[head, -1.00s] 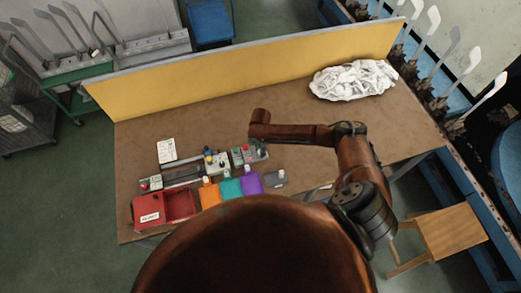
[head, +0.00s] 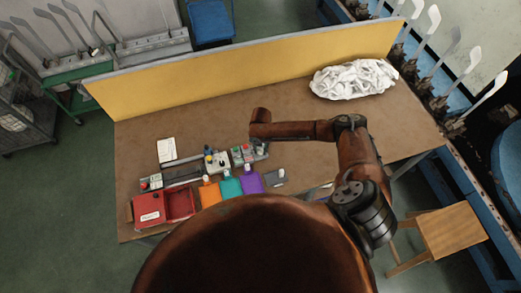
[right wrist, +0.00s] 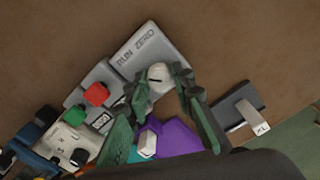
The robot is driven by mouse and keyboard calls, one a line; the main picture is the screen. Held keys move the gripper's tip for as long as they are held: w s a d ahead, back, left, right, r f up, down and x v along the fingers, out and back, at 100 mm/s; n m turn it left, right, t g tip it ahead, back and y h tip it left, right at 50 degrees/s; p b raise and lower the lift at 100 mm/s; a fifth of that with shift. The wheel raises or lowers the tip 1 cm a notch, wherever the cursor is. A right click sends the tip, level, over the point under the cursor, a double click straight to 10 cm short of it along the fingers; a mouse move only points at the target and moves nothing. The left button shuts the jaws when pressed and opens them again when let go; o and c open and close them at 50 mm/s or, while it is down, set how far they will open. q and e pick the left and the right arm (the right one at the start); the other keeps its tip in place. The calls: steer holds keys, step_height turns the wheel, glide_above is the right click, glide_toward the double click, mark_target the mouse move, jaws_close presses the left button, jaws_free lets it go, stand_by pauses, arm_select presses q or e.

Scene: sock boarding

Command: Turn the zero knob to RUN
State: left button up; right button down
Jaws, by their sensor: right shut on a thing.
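The zero knob (right wrist: 158,74) is a small white round knob with a dark mark, on a grey box (right wrist: 143,52) printed RUN and ZERO. In the right wrist view my right gripper (right wrist: 161,84) has its green fingers on either side of the knob, shut on it. I cannot tell which word the mark points at. In the head view the right gripper (head: 258,143) hangs down over the right end of the row of devices, and the knob is too small to make out. My left gripper is not in view.
Beside the box are a red button (right wrist: 96,94) and a green button. A white cloth heap (head: 353,79) lies at the back right; the table's middle is clear.

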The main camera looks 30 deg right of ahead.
mark_target(261, 151)
steer(key=shift+n, duration=0.6)
steer(key=c, duration=1.7)
jaws_free()
steer(key=shift+o, duration=0.2)
step_height(261, 151, up, 12)
